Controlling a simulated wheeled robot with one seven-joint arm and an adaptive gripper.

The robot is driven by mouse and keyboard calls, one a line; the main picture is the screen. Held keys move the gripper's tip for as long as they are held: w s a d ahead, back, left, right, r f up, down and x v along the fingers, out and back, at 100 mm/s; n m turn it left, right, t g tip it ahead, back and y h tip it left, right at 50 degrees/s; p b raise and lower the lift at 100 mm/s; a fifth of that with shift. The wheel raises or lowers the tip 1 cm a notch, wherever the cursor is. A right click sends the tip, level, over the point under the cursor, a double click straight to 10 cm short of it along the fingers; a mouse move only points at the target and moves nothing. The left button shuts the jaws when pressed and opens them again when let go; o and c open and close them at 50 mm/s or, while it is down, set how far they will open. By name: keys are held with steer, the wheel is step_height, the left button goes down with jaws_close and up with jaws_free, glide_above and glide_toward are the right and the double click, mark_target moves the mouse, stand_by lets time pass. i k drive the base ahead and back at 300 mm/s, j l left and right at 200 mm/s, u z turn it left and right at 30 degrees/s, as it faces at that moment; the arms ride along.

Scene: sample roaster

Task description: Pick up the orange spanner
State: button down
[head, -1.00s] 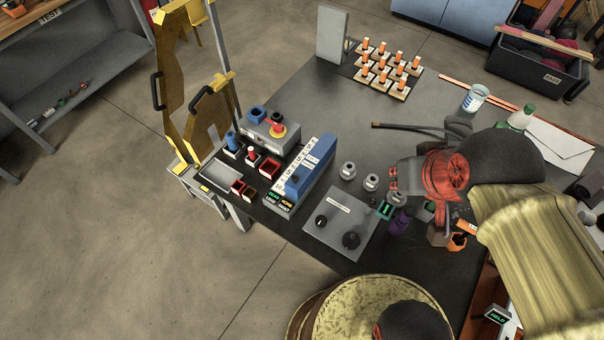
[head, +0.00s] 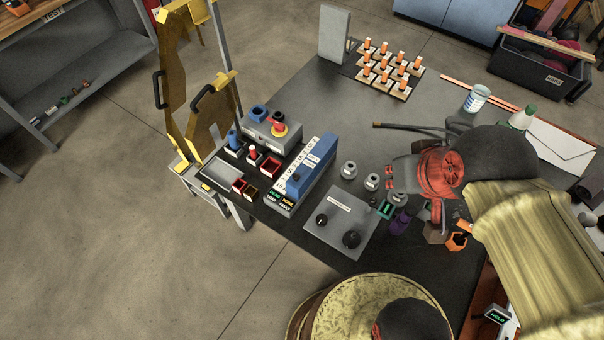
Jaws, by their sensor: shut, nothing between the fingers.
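An orange piece with a hooked, open end (head: 457,241), which looks like the orange spanner, lies on the dark table at the right. Part of it is hidden by my arm and nearby objects. My gripper (head: 391,178), grey with a red hub behind it, is over the table, up and to the left of the orange piece and apart from it. Its fingers point left, are shut and hold nothing. Its height above the table is hard to judge.
Several grey knobbed weights (head: 349,169), a grey panel with black knobs (head: 341,221) and a purple item (head: 400,222) stand close to my gripper. A blue control box (head: 306,172) is further left. Orange-topped pegs (head: 390,72) stand at the back. The table's middle back is clear.

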mark_target(459, 221)
steer(key=z, duration=1.7)
